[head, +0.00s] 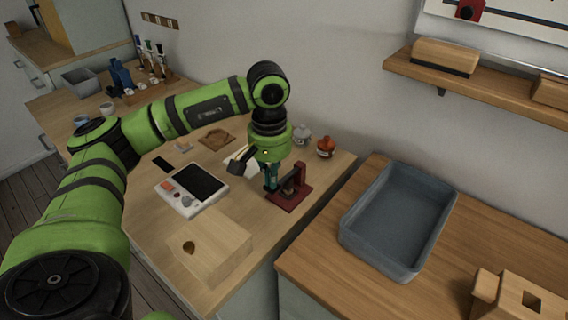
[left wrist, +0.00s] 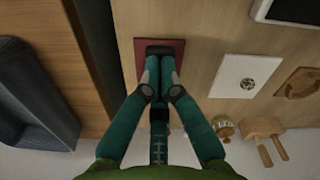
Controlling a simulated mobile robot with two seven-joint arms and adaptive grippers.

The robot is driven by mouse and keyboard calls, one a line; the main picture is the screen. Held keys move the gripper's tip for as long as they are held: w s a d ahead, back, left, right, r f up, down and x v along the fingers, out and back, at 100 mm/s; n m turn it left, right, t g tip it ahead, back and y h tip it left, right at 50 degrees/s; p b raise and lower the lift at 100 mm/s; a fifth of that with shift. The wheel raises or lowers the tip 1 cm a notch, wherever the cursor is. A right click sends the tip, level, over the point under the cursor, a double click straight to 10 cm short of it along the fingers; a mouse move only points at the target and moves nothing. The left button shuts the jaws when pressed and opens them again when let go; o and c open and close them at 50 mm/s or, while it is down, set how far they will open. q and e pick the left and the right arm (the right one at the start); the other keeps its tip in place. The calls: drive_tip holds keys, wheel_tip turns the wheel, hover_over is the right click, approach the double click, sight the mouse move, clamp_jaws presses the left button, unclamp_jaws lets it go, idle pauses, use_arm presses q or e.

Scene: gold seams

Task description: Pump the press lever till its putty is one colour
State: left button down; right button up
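The press is a dark red base (head: 290,197) with a dark upright, near the right end of the left-hand table. In the left wrist view the red base (left wrist: 142,60) lies beneath my fingertips. My left gripper (head: 270,184) points down beside the press, and its teal fingers (left wrist: 162,68) are drawn together over the base. The fingers and the dark upright overlap, so I cannot make out the lever or whether it is touched. The putty and its colour are hidden. My right gripper is not in view.
A grey tub (head: 352,240) stands on the right-hand counter, past a gap.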

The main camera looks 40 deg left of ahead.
use_arm(q)
drive_tip(key=shift+f+b, duration=0.35)
drive_tip(key=shift+f, duration=0.05)
idle(0.9)
drive_tip(key=shift+r, duration=0.1)
drive_tip(key=shift+r+p, duration=0.5)
drive_tip(key=shift+r, duration=0.25)
drive_tip(key=shift+f+b, duration=0.85)
drive_tip(key=shift+b, duration=0.05)
idle(0.6)
drive_tip(key=shift+r, duration=0.1)
idle(0.4)
drive_tip(key=shift+r+p, duration=0.55)
drive_tip(key=shift+r, duration=0.2)
drive_tip(key=shift+f+b, duration=0.85)
drive_tip(key=shift+b, duration=0.05)
idle(0.5)
